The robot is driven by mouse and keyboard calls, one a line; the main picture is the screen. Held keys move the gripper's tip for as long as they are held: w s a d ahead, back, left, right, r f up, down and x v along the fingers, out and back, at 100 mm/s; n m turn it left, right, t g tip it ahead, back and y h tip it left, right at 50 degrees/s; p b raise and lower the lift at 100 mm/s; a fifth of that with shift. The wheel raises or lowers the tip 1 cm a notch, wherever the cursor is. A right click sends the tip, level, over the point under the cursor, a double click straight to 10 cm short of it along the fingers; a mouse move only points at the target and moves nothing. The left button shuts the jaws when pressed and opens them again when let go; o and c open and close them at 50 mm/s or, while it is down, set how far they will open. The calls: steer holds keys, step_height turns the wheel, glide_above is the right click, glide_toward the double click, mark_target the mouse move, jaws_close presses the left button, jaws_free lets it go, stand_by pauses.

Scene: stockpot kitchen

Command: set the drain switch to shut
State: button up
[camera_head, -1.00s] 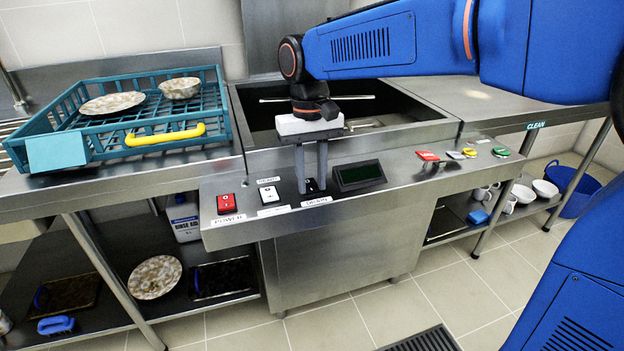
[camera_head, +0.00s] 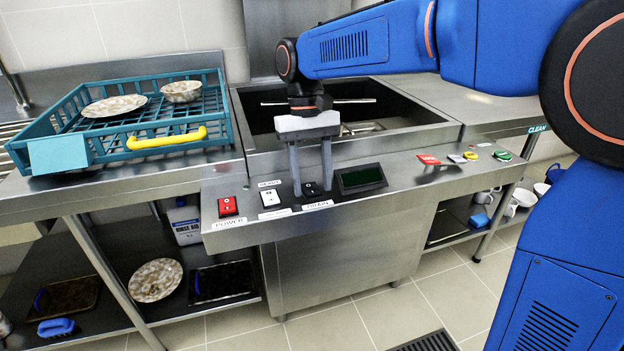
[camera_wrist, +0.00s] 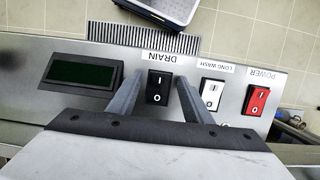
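The drain switch (camera_wrist: 159,87) is a black rocker marked I and O under the DRAIN label in the wrist view. In the head view the drain switch (camera_head: 311,188) shows partly between my fingers. My gripper (camera_head: 312,190) points down at the panel with its two fingers apart, one on each side of the switch. In the wrist view my gripper (camera_wrist: 156,92) is open and empty, with a gap on both sides of the rocker. I cannot tell whether the fingertips touch the panel.
A white LONG WASH switch (camera_wrist: 211,94) and a red POWER switch (camera_wrist: 256,100) sit beside it. A dark display (camera_head: 361,179) is close on its other side. Several coloured buttons (camera_head: 471,155) lie farther right. A teal rack (camera_head: 218,115) with dishes stands left.

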mark_target(308, 184)
steer(key=v, duration=1.2)
steer(key=s+d+f+m+t, duration=0.1)
steer(key=s+d+f, duration=0.15)
steer(key=d, duration=0.35)
steer(key=s+d+f+t+y, duration=0.1)
steer(key=s+d, duration=0.3)
steer(key=d, duration=0.1)
steer(key=s+d+f+m+t, duration=0.1)
steer(key=s+d+f, duration=0.1)
steer(key=s+d, duration=0.3)
steer(key=s+d+f+m+t, duration=0.1)
steer(key=s+d+f+t, duration=0.3)
steer(key=s+d+f, duration=0.7)
step_height(308, 184, down, 3)
steer(key=shift+s+d+f+t, duration=0.1)
steer(key=shift+s+d+t, duration=0.2)
steer(key=shift+s+d, duration=0.1)
